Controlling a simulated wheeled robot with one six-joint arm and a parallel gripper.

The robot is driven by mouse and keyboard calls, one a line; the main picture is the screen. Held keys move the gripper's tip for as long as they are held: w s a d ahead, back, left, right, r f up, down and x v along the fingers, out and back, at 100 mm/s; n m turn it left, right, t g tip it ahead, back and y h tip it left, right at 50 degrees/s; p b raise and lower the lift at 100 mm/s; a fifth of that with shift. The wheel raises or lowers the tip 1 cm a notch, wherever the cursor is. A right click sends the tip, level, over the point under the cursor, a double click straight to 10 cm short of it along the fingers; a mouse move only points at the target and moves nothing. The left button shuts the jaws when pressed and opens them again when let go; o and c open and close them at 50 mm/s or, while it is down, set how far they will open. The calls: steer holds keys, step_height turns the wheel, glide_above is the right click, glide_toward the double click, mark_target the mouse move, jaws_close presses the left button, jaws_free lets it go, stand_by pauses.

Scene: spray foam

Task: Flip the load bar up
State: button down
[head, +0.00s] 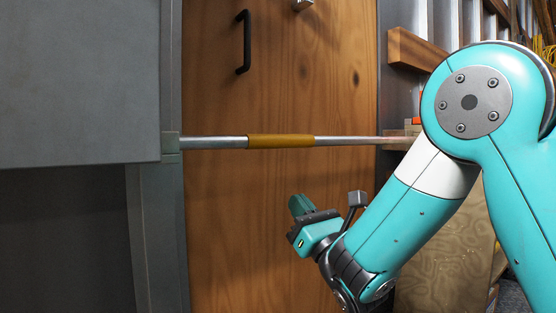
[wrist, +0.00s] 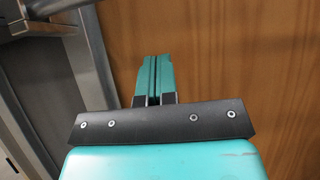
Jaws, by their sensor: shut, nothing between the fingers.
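The load bar (head: 222,142) is a silver rod with a yellow-brown sleeve (head: 281,141) at its middle. It lies level across the front of a wooden door in the head view, from a grey post at the left to a bracket (head: 398,136) at the right, partly hidden near my arm. My gripper (head: 299,205) is below the bar and to the right of the sleeve, apart from the bar. In the wrist view its two green fingers (wrist: 153,77) are together with nothing between them. A grey bar-like piece shows at the upper left there; I cannot tell whether it is the load bar.
The wooden door (head: 225,240) has a black handle (head: 244,42) above the bar. A grey cabinet (head: 80,80) stands at the left beside a grey post (head: 158,235). A wooden rail (head: 412,48) and a patterned wooden panel (head: 440,250) are at the right. Space around my gripper looks free.

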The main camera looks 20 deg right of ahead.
steer(key=s+r+p+x, duration=0.1)
steer(key=r+p+x, duration=0.1)
steer(key=p+x, duration=0.5)
steer(key=shift+r+p+x, duration=0.25)
steer(key=shift+p+x, duration=0.15)
steer(key=shift+x, duration=1.55)
steer(key=shift+s+d, duration=0.1)
steer(key=shift+d, duration=0.1)
